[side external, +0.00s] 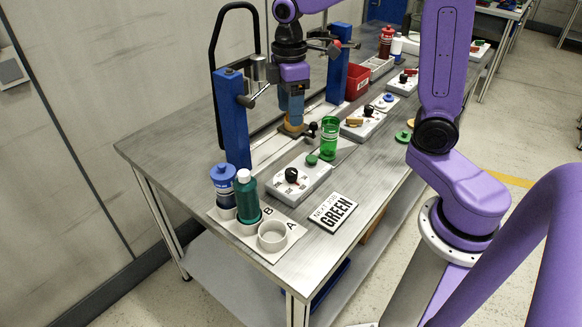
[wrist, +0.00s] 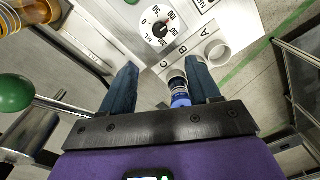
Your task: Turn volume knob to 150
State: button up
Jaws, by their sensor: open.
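The volume knob (side external: 291,175) is a black knob on a white panel (side external: 312,181) at the near part of the bench. In the wrist view the knob (wrist: 160,30) sits at the top on a dial with printed numbers and ML. The pointer's exact reading is too small to tell. My gripper (side external: 291,122) is beyond the knob, raised and apart from it, near the pump stand. In the wrist view my gripper's two blue fingers (wrist: 162,78) are spread apart with nothing held. The knob lies ahead of the fingertips.
Blue posts (side external: 232,120) and a black hose frame flank my gripper. A blue-capped bottle (side external: 223,186), a teal bottle (side external: 247,197) and a white ring (side external: 272,236) stand on the A/B mat. A green cup (side external: 329,138) stands behind the panel; a GREEN sign (side external: 333,212) lies nearby.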

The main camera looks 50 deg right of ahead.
aim_at(291, 171)
jog(key=f, duration=1.7)
jog(key=shift+s+a+f, duration=0.15)
jog(key=shift+s, duration=0.05)
jog(key=c, duration=1)
